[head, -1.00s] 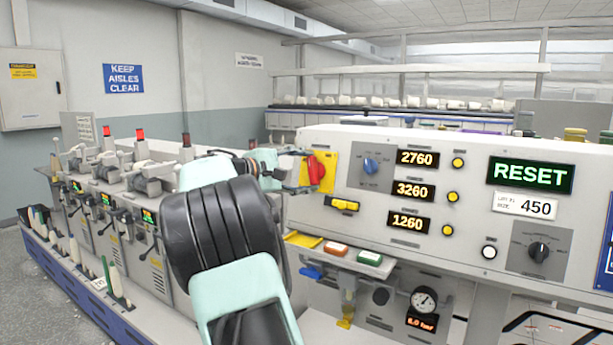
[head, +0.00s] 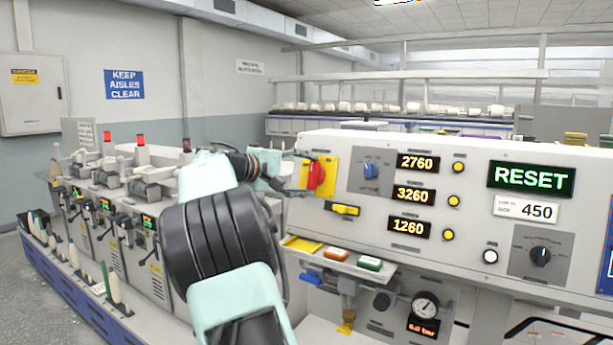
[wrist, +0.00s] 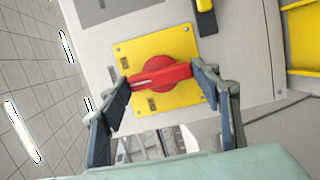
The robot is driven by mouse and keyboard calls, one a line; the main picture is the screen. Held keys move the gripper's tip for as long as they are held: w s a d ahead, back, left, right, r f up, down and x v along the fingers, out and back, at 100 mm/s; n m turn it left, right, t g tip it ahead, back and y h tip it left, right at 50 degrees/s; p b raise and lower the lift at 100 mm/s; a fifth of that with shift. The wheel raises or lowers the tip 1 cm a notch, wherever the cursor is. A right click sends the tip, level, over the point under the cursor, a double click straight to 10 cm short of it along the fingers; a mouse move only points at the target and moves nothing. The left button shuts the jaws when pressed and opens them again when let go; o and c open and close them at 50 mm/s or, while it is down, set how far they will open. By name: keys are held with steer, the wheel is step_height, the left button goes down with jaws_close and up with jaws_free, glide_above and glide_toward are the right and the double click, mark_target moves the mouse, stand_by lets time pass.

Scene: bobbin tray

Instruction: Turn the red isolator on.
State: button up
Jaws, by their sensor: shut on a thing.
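The red isolator (head: 316,173) is a red rotary handle on a yellow plate (head: 331,163), at the left end of the grey control panel. In the wrist view the red handle (wrist: 163,73) lies across the picture, tilted slightly up to the right, on its yellow plate (wrist: 126,52). My gripper (wrist: 160,78) has one finger at each end of the handle and is shut on it. In the head view my gripper (head: 303,173) reaches the handle from the left, and its fingers partly cover it. The plate's small labels are too small to read.
A row of spindle units (head: 125,200) stands left of my arm. The aisle floor at far left is clear.

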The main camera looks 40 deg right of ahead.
steer(key=o, duration=1.2)
steer(key=shift+c, duration=0.2)
steer(key=v, duration=1.2)
steer(key=shift+a, duration=0.1)
